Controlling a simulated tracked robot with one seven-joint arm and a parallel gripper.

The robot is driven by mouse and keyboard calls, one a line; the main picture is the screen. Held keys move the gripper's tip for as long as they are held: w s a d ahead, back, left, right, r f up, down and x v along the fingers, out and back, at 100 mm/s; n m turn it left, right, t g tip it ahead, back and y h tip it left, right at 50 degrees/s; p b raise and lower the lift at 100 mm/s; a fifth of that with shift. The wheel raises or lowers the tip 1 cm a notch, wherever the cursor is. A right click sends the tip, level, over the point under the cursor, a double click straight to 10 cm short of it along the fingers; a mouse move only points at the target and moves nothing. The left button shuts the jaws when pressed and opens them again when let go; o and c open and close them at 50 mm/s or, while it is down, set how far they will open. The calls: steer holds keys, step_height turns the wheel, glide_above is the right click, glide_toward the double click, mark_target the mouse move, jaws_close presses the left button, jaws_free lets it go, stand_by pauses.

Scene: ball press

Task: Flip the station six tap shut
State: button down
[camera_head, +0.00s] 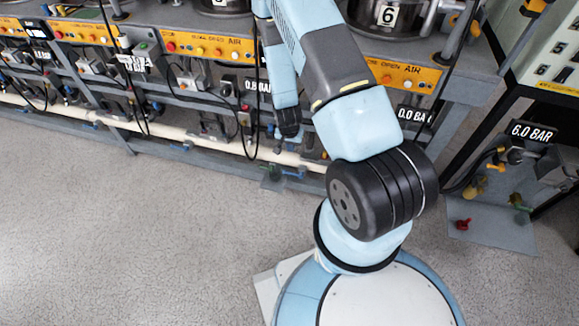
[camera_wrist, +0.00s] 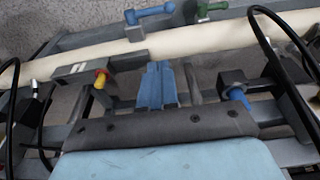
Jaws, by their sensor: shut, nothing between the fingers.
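The station six plate (camera_head: 388,16), marked with a black 6, is on the vessel at the upper right of the head view, above an orange panel (camera_head: 402,75). My arm covers much of the pipework below it. The wrist view shows a blue lever (camera_wrist: 148,12) and a green lever (camera_wrist: 213,8) beyond a white pipe, a red-and-yellow fitting (camera_wrist: 101,78) at left and a blue-handled fitting (camera_wrist: 238,97) at right. I cannot tell which belongs to station six. My gripper (camera_wrist: 157,68) is shut and empty, between the two nearer fittings and short of the pipe.
Black hoses (camera_wrist: 285,55) hang near the right-hand fitting in the wrist view. Grey frame bars run around my gripper. In the head view, a 6.0 BAR supply (camera_head: 533,132) stands at the right with red and green handles below. The floor (camera_head: 130,240) at left is clear.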

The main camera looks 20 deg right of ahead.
steer(key=shift+f, duration=0.1)
glide_above(293, 174)
steer(key=w, duration=0.4)
steer(key=f, duration=0.9)
steer(key=shift+s+d+f, duration=0.25)
steer(key=shift+d, duration=0.15)
steer(key=shift+s+a+f, duration=0.2)
steer(key=shift+s+f, duration=0.05)
steer(key=shift+f, duration=0.25)
steer(key=shift+s+a+f, duration=0.15)
steer(key=shift+s+f, duration=0.1)
steer(key=shift+f, duration=0.2)
steer(key=shift+s+a+f, duration=0.3)
steer(key=shift+s+f, duration=0.1)
steer(key=shift+f, duration=0.35)
steer(key=shift+a, duration=0.1)
steer(key=shift+w, duration=0.1)
